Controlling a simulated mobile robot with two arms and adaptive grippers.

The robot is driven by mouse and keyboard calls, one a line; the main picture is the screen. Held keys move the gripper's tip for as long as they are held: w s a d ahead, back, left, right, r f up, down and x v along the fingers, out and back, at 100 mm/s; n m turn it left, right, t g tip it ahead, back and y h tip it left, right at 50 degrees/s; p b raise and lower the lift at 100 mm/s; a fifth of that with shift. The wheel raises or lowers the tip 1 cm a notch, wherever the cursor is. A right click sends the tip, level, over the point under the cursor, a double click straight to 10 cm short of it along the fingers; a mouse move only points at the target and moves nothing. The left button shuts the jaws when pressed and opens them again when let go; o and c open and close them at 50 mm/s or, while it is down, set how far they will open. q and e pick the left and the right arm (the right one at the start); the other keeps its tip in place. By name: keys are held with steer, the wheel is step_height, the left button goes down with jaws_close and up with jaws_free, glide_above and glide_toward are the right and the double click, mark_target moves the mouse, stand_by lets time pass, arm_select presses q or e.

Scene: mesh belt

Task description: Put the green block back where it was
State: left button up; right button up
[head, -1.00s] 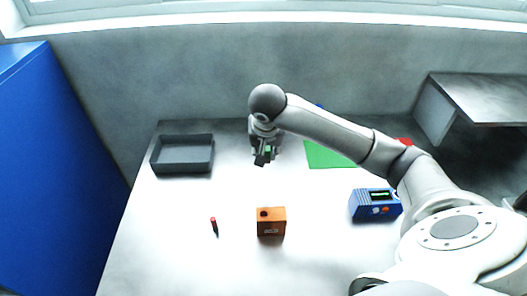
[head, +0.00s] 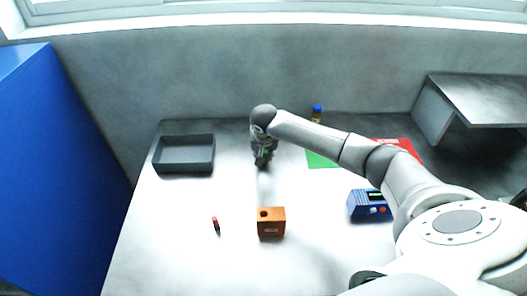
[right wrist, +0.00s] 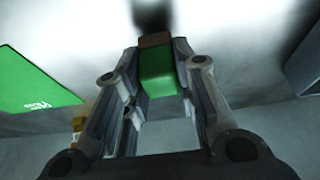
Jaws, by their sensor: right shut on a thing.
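The green block (right wrist: 158,72) is between the two fingers of my right gripper (right wrist: 156,62), which is shut on it. A brownish patch shows at its far end in the right wrist view. In the head view my right gripper (head: 263,159) hangs over the back of the white table, between the dark grey tray and the green mat, and only a speck of green shows there. A dark shadow lies past the block in the right wrist view; I cannot tell whether the block touches the table. My left gripper is out of view.
The grey tray (head: 184,170) stands left, the green mat (head: 322,160) right, with a red mat (head: 405,145) and a blue-capped bottle (head: 316,112) beyond. An orange box (head: 271,222), a red-and-black marker (head: 215,224) and a blue device (head: 367,205) stand in front.

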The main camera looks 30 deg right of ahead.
steer(key=shift+f, duration=0.35)
steer(key=shift+f, duration=0.1)
steer(key=o, duration=1)
steer(key=shift+r, duration=0.2)
steer(key=b+v, duration=0.1)
steer(key=v, duration=1.1)
